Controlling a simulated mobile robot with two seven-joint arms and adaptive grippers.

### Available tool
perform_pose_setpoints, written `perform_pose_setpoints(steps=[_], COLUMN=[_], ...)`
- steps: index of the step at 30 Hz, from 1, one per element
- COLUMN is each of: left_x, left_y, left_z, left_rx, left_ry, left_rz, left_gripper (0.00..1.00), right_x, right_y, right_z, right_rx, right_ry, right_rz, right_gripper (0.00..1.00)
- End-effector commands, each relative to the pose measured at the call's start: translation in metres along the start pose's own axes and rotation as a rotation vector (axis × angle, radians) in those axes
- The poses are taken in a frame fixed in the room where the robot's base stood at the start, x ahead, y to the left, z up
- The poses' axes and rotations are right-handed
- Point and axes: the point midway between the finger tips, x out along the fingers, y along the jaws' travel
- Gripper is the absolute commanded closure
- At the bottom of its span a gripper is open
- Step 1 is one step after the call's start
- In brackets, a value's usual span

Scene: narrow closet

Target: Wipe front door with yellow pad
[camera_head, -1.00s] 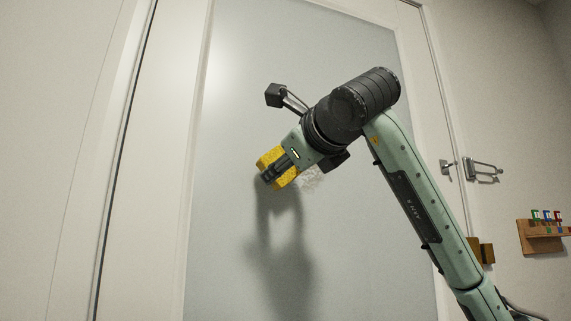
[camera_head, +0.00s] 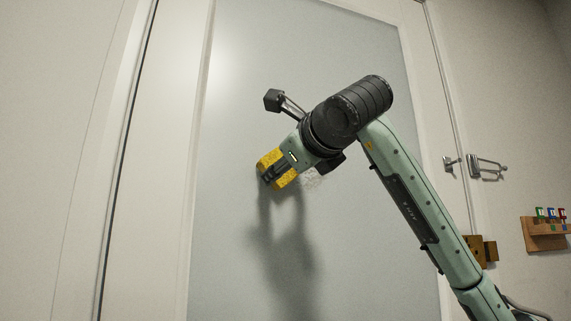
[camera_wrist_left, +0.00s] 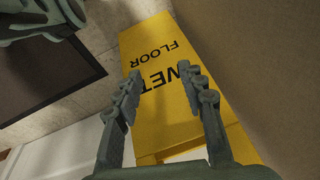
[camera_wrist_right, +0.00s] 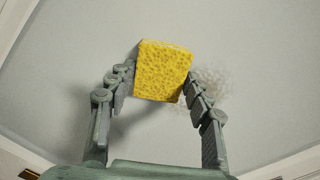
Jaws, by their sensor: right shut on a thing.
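The front door (camera_head: 230,240) is a pale grey panel in a white frame and fills the middle of the head view. My right gripper (camera_head: 272,176) is shut on the yellow pad (camera_head: 270,158) in front of the door. In the right wrist view the pad (camera_wrist_right: 162,70) sits between the fingertips; I cannot tell whether it touches the door. My left gripper (camera_wrist_left: 165,92) is open and empty in the left wrist view.
A yellow wet floor sign (camera_wrist_left: 168,58) stands beyond my left fingers. A dark mat (camera_wrist_left: 50,78) lies on the floor. A door handle (camera_head: 450,164), a metal latch (camera_head: 487,168) and a wooden rack (camera_head: 545,235) with small coloured items are at the right.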

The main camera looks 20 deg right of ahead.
Motion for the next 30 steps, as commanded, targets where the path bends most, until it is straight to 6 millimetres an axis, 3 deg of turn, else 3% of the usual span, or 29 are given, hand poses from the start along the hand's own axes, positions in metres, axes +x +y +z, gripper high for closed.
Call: perform_pose_setpoints(steps=[30], left_x=[0.007], left_y=[0.001], left_z=[0.002], left_rx=[0.0], left_ry=[0.0], left_rz=[0.0], left_gripper=[0.6], right_x=[0.002], right_y=[-0.05], right_z=[-0.042], right_rx=[0.001], right_ry=[0.002], right_rz=[-0.001], right_gripper=[0.72])
